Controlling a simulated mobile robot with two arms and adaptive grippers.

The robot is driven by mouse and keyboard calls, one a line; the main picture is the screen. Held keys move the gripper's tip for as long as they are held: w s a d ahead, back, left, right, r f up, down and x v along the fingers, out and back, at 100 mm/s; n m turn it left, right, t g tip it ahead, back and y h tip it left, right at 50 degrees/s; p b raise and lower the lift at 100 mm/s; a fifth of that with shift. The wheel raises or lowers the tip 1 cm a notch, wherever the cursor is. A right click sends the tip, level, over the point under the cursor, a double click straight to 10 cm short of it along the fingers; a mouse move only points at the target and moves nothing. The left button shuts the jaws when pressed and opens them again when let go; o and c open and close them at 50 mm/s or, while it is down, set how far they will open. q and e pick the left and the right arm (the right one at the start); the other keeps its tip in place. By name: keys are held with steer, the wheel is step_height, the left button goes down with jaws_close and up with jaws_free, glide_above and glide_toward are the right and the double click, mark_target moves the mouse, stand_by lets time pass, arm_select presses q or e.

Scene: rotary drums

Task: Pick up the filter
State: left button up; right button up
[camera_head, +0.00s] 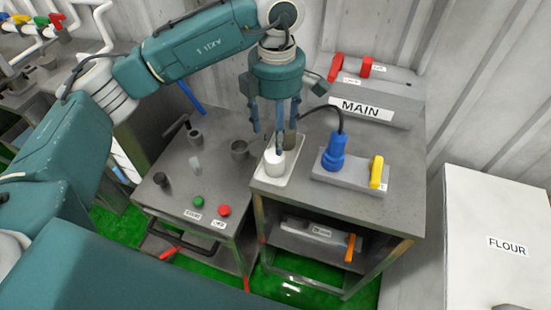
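A white cylinder (273,162), which looks like the filter, stands on a white rectangular tray (275,181) at the left edge of the right-hand grey table. My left gripper (276,132) hangs over it with its fingers pointing down. The fingers are spread apart, and one finger overlaps the top of the cylinder in the picture. I cannot tell whether it touches it. A dark grey cup-like part (290,139) shows partly hidden behind the fingers. My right gripper is not in view.
A blue plug (335,152) with a black cable and a yellow lever (376,171) stand right of the tray. The MAIN box (375,105) stands behind. The left table (175,200) carries dark cups, a green button and a red button. A FLOUR box (490,220) stands at right.

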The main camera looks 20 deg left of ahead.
mark_target(274, 155)
arm_select(q)
step_height(274, 155, down, 3)
steer(key=shift+f+p, duration=0.15)
steer(key=shift+p, duration=0.2)
steer(key=f+p, duration=0.2)
steer(key=f, duration=0.1)
steer(key=f+p, duration=0.1)
steer(key=shift+a+f, duration=0.25)
steer(key=shift+f, duration=0.15)
steer(key=shift+w+f, duration=0.1)
steer(key=shift+f, duration=0.2)
steer(key=c, duration=1.2)
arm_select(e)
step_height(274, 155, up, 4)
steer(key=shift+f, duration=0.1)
arm_select(q)
steer(key=shift+c, duration=0.2)
